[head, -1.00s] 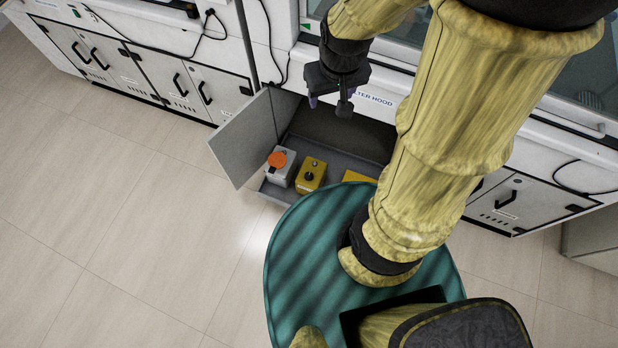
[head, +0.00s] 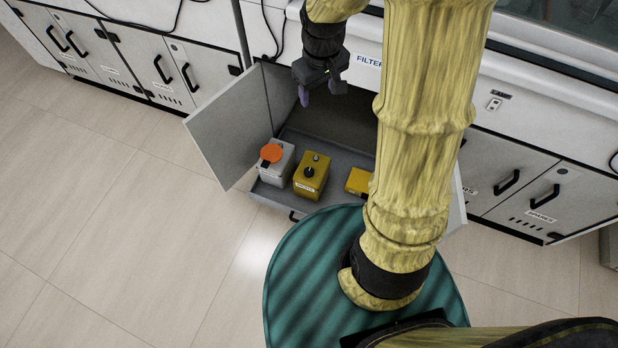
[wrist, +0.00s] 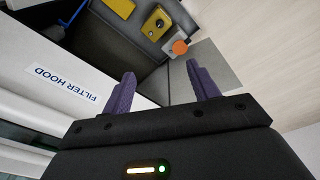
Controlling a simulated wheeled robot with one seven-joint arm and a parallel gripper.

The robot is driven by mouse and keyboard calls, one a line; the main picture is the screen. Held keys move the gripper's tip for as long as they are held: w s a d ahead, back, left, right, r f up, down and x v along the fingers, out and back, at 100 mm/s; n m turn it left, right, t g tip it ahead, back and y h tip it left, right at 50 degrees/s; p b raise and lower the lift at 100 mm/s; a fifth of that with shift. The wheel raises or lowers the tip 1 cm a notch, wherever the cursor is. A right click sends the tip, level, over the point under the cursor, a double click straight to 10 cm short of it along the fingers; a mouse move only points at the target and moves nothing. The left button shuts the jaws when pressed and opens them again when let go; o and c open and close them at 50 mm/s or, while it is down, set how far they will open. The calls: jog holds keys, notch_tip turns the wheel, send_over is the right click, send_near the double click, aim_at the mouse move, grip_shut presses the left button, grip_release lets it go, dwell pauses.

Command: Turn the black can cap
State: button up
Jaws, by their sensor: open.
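The black cap (head: 309,171) sits on top of a yellow can (head: 312,185) with a small label. The can stands upright in the pulled-out drawer tray of the open cabinet. In the wrist view the yellow can (wrist: 153,28) shows near the top, with its dark cap (wrist: 160,22). My gripper (head: 320,93) is open and empty, above and behind the cans near the top of the cabinet opening. Its two purple fingers (wrist: 162,82) are spread wide in the wrist view and touch nothing.
A grey-white can with an orange cap (head: 271,153) stands left of the yellow can. Another yellow container (head: 359,181) is to the right, partly behind my arm. The open cabinet door (head: 230,125) stands at the left. The floor (head: 130,220) left is clear.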

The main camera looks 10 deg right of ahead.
aim_at(309, 171)
jog(key=w+f+n+b, duration=0.2)
jog(key=w+f+b, duration=0.3)
jog(key=f+b, duration=1.2)
jog(key=w+f+n+g+b, duration=0.1)
jog(key=w+f+b, duration=0.5)
jog(key=f+b, duration=1.2)
notch_tip(309, 171, down, 6)
jog(key=shift+d+f+n, duration=0.2)
jog(key=shift+n, duration=0.4)
notch_tip(309, 171, down, 17)
jog(key=b, duration=1.1)
jog(key=shift+f, duration=0.2)
jog(key=shift+c, duration=0.4)
jog(key=c, duration=0.9)
jog(key=shift+r, duration=0.1)
